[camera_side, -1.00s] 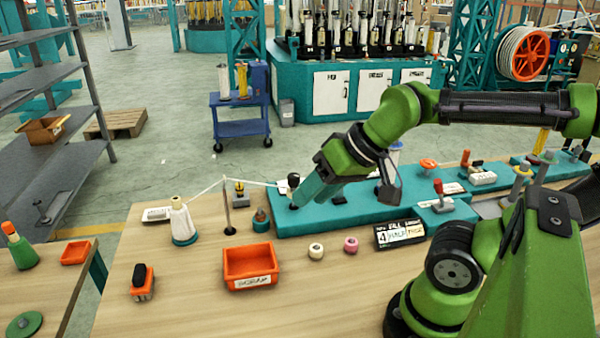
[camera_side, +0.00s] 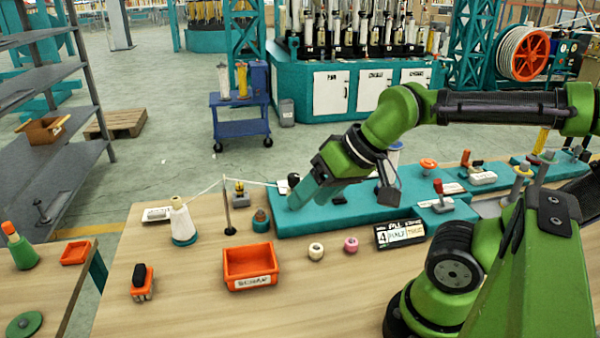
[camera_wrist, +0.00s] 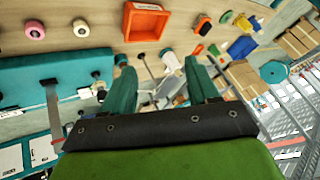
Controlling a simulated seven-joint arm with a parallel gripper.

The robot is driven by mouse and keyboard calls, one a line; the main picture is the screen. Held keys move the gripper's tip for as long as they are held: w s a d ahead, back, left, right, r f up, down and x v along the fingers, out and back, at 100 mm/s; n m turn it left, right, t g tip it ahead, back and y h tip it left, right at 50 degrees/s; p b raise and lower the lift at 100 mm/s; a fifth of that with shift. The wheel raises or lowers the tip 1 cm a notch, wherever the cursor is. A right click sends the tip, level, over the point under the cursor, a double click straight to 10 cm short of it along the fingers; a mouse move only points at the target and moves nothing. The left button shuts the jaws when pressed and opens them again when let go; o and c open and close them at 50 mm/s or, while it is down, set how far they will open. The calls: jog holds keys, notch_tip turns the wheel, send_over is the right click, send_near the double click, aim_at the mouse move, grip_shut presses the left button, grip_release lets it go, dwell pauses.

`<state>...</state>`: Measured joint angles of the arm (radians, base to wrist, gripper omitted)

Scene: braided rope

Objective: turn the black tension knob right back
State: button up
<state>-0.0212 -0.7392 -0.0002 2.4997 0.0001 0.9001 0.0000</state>
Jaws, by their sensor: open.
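The black tension knob (camera_side: 294,179) stands at the left end of the long teal base (camera_side: 350,212), beside a small white plate. My gripper (camera_side: 300,204) is right in front of it in the side view and covers its lower part. In the wrist view a black knob (camera_wrist: 101,95) shows beside a white plate, just left of the left finger. I cannot tell whether a finger touches the knob. The knob's turn position is not readable.
A white thread runs from a cone (camera_side: 182,222) over a thin post (camera_side: 228,205) towards the knob. An orange bin (camera_side: 250,266), a cream roll (camera_side: 316,251) and a pink roll (camera_side: 351,244) stand in front. A black sign (camera_side: 399,233) leans at the base.

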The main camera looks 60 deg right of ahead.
aim_at(292, 182)
notch_tip(292, 182, down, 14)
jog(key=n+g+h, duration=0.4)
jog(key=n+g, duration=0.3)
jog(key=g, duration=0.1)
jog(key=w+d+f+n+h, duration=0.1)
jog(key=w+n+h, duration=0.1)
jog(key=n+h, duration=0.2)
jog(key=w+d+f+n+t+h, duration=0.1)
jog(key=w+d+n+h, duration=0.1)
jog(key=n+h, duration=0.2)
jog(key=w+d+f+n+h, duration=0.2)
jog(key=w+n+h, duration=0.1)
jog(key=n, duration=0.1)
jog(key=shift+h, duration=0.4)
jog(key=w+r+n+t+h, duration=0.4)
jog(key=w+n+t, duration=0.1)
jog(key=w+n, duration=0.1)
jog(key=x, duration=1.6)
jog(key=shift+w+d+f, duration=0.2)
jog(key=shift+d, duration=0.15)
jog(key=shift+c, duration=0.4)
